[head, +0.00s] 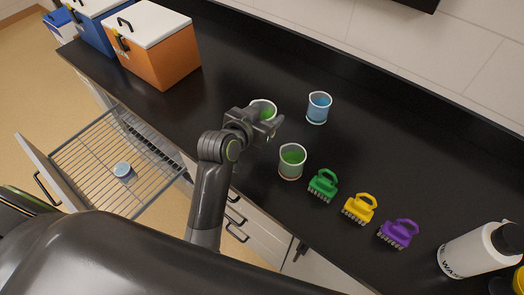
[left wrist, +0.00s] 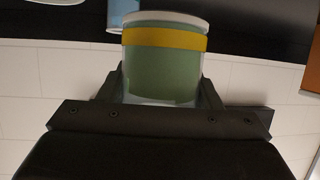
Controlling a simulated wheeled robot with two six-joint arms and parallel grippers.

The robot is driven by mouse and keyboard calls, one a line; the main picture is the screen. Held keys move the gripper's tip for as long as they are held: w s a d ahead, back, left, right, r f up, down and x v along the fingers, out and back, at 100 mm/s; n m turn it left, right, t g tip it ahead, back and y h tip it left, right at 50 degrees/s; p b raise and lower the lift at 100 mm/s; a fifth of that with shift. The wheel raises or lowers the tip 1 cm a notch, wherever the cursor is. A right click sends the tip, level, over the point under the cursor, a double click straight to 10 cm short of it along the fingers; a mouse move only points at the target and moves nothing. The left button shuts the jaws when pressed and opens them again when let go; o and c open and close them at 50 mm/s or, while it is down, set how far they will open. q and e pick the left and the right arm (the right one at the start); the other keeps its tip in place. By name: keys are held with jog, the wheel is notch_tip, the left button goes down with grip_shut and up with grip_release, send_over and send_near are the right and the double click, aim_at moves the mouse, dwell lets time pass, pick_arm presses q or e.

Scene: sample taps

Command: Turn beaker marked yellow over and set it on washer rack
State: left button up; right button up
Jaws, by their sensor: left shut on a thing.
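The beaker marked yellow (head: 263,107) has green contents and a pale rim, which faces up in the head view. In the left wrist view the beaker (left wrist: 162,65) shows its yellow band, between the two fingers. My left gripper (head: 268,124) is shut on it over the counter; I cannot tell whether its base touches the counter. The washer rack (head: 80,150) is a pulled-out wire rack at the left, below counter height. My right gripper is not in view.
A small pale blue vessel (head: 122,169) is on the rack. A green beaker (head: 291,160) and a blue beaker (head: 318,108) stand near the gripper. Green (head: 323,186), yellow (head: 359,209) and purple (head: 398,233) brushes, a white bottle (head: 475,253) and an orange cooler (head: 160,50) are on the counter.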

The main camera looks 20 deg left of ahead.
pick_arm(q)
notch_tip(320, 180, down, 8)
jog(key=shift+r+p, duration=0.1)
jog(key=shift+p, duration=0.3)
jog(key=shift+f+p, duration=0.4)
jog(key=shift+f, duration=0.45)
jog(key=shift+f, duration=0.2)
jog(key=o, duration=1)
jog(key=shift+o, duration=0.2)
